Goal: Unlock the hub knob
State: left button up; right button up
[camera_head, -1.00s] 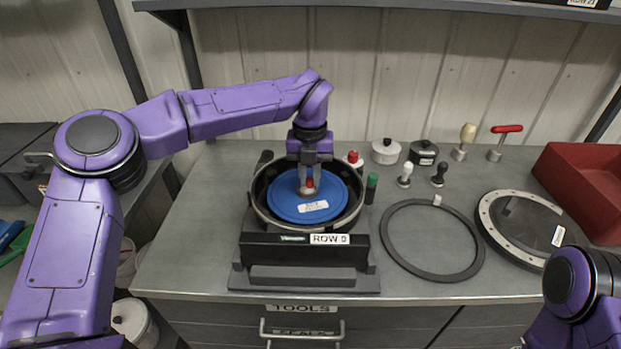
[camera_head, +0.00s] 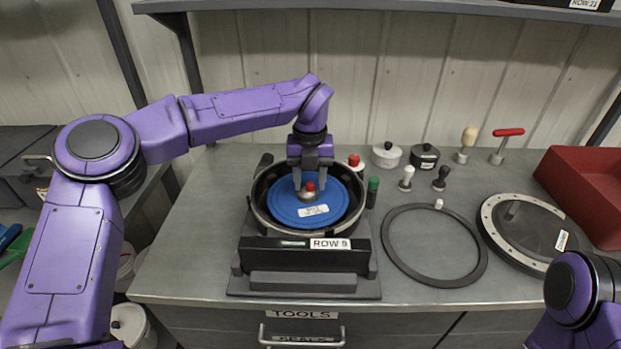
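The hub knob (camera_head: 308,194) has a silver body and a red top. It stands on the blue disc (camera_head: 335,196), which carries a white label and lies inside the round dark seed meter housing (camera_head: 262,222). My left gripper (camera_head: 310,185) comes down from above, with its two fingers spread on either side of the knob. The red top shows between the fingertips; I cannot tell whether the fingers touch the silver body. My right gripper is out of view; only part of my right arm shows at lower right.
A dark ring (camera_head: 396,258) and a round cover (camera_head: 492,240) lie to the right. Behind are two lidded pots (camera_head: 387,157) (camera_head: 424,158), small knobbed tools and a red-handled tool (camera_head: 508,132). A green-capped bottle (camera_head: 372,191) stands close beside the housing. A red bin (camera_head: 575,180) is far right.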

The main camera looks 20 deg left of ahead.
aim_at(310, 183)
pick_arm(q)
notch_tip(310, 183, up, 10)
jog(key=shift+r, duration=0.25)
dwell(0.3)
